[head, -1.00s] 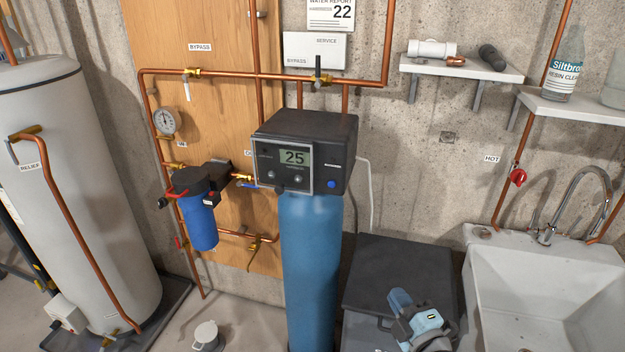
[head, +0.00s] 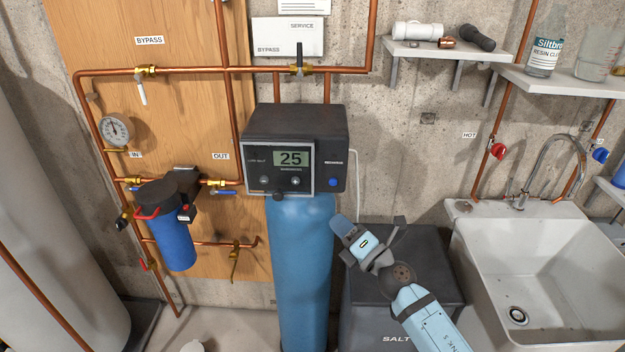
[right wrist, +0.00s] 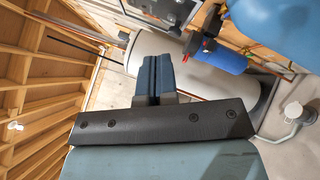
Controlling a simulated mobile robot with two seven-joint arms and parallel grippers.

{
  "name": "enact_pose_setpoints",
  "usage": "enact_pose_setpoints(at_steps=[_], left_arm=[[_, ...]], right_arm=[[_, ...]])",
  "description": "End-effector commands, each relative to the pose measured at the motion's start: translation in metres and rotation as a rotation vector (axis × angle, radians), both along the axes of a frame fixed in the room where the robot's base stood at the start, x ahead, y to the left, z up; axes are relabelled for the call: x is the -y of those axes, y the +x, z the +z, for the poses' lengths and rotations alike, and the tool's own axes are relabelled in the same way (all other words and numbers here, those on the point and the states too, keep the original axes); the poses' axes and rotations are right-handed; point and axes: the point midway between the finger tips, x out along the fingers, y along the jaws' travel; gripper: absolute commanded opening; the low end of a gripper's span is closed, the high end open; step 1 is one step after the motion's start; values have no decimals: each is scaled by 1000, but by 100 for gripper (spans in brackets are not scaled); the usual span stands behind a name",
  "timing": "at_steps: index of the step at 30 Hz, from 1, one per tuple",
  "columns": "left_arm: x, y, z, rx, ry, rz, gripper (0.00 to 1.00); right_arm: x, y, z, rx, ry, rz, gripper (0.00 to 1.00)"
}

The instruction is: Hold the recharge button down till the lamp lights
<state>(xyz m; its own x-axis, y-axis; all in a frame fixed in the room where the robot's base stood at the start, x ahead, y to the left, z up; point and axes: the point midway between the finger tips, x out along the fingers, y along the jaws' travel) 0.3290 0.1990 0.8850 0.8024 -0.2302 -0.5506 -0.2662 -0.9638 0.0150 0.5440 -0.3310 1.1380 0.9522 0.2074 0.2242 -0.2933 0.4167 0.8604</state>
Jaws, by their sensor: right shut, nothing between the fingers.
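The recharge button is a round blue button (head: 333,182) at the lower right of the dark control head (head: 296,135) on the blue softener tank (head: 302,260) in the head view. The display reads 25. I cannot make out a lit lamp on the panel. My right gripper (head: 338,222) is below and slightly right of the button, apart from it, in front of the tank's right edge. In the right wrist view its blue fingers (right wrist: 156,75) are together with nothing between them. My left gripper is not in view.
A dark salt bin (head: 400,262) stands right of the tank under my right arm. A white sink (head: 540,270) is further right. A blue filter (head: 175,240) and copper pipes are left. A shelf (head: 445,50) hangs above right.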

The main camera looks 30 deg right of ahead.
Motion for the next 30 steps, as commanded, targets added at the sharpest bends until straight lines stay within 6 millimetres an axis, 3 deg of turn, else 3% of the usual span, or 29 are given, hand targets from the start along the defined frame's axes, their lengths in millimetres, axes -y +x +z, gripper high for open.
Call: enact_pose_setpoints(at_steps=[6,20,30], left_arm=[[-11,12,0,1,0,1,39],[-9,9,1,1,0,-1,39],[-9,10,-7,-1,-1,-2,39]], right_arm=[[-8,15,6,14,-61,-6,0],[-6,16,6,18,-65,-5,0],[14,49,5,19,-67,-7,0]])
